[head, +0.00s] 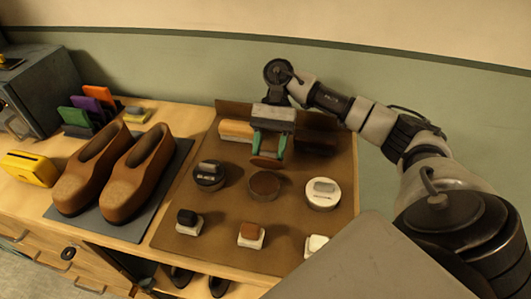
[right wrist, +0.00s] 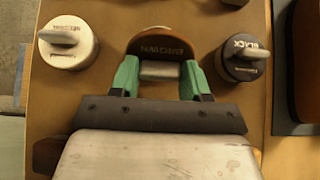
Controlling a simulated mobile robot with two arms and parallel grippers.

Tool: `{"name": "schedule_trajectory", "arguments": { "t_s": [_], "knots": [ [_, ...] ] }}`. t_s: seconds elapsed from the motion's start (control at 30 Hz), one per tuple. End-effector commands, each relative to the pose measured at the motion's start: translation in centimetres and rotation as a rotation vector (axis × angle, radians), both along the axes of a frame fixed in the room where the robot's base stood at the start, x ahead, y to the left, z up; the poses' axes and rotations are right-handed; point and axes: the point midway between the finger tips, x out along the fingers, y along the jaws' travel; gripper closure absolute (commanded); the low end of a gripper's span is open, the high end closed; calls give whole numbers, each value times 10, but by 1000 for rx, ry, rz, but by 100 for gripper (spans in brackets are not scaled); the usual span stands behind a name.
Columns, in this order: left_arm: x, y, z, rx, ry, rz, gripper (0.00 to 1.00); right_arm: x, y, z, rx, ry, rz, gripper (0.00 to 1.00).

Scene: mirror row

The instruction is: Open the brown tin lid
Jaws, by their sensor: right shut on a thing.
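The brown tin (head: 265,186) stands in the middle of the tin row on the brown mat, with its brown inside showing. My right gripper (head: 268,151) is above and behind it, with green fingers pointing down. It is shut on the grey handle of the brown lid (head: 264,162), which is clear of the tin. In the right wrist view the lid (right wrist: 158,44), labelled BROWN, sits between the fingers of the right gripper (right wrist: 160,71). The tin cannot be made out there. My left gripper is not in view.
A lidded black tin (head: 209,176) and a lidded white tin (head: 322,194) flank the brown tin. Several small daubers stand in front, and brushes (head: 236,131) lie behind. Brown shoes (head: 138,172) stand on a grey mat (head: 182,155) to the left.

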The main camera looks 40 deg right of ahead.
Motion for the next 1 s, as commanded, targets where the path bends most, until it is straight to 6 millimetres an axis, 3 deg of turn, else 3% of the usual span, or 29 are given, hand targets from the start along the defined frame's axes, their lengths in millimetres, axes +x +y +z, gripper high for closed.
{"name": "schedule_trajectory", "arguments": {
  "t_s": [0.03,0.2,0.6,1.0],
  "knots": [
    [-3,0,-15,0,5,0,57,4,-3,-7,34,22,-6,96],
    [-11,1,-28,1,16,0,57,9,-9,-6,143,120,-7,96],
    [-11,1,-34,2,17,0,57,15,-17,-8,298,253,-7,96],
    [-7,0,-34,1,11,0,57,16,-18,-10,336,287,-6,96]
  ]
}}
